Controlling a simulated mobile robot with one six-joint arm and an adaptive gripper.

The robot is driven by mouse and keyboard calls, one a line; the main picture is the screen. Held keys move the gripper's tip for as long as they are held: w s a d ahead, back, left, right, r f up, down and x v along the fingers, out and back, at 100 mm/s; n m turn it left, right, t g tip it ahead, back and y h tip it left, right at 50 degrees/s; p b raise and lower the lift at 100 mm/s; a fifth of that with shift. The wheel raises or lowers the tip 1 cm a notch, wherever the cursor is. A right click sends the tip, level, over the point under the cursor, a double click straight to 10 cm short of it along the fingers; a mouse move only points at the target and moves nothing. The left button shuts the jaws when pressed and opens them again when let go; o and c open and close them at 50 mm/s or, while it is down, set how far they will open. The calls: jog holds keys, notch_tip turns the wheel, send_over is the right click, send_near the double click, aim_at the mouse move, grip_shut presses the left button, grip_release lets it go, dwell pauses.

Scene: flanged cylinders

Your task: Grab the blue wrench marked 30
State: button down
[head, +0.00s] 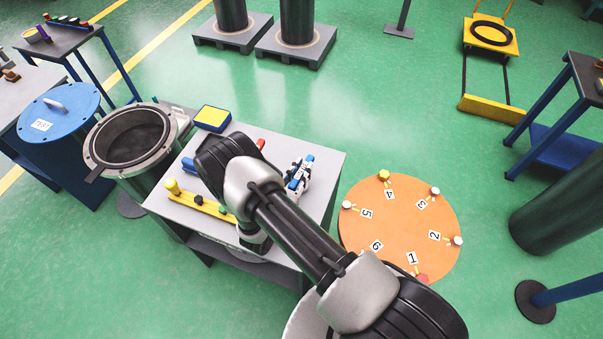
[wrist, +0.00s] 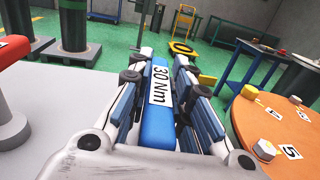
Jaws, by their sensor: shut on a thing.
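The blue wrench (wrist: 157,128) has a white label reading "30 Nm" and runs lengthwise between my fingers in the wrist view. My gripper (wrist: 160,75) is shut on it, with blue-and-white fingers along both sides. In the head view, the blue wrench (head: 297,181) and my gripper (head: 300,172) show over the right part of the grey table (head: 325,165), partly behind my arm. I cannot tell whether the wrench touches the tabletop.
A red-handled thing (wrist: 12,90) stands close on the left. A yellow bar with knobs (head: 205,204) lies on the table's left part. A round orange table (head: 400,225) with numbered labels is on the right. An open cylinder (head: 128,135) stands left.

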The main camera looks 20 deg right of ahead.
notch_tip(320, 180, up, 20)
jog(key=p, duration=0.4)
jog(key=shift+f, duration=0.1)
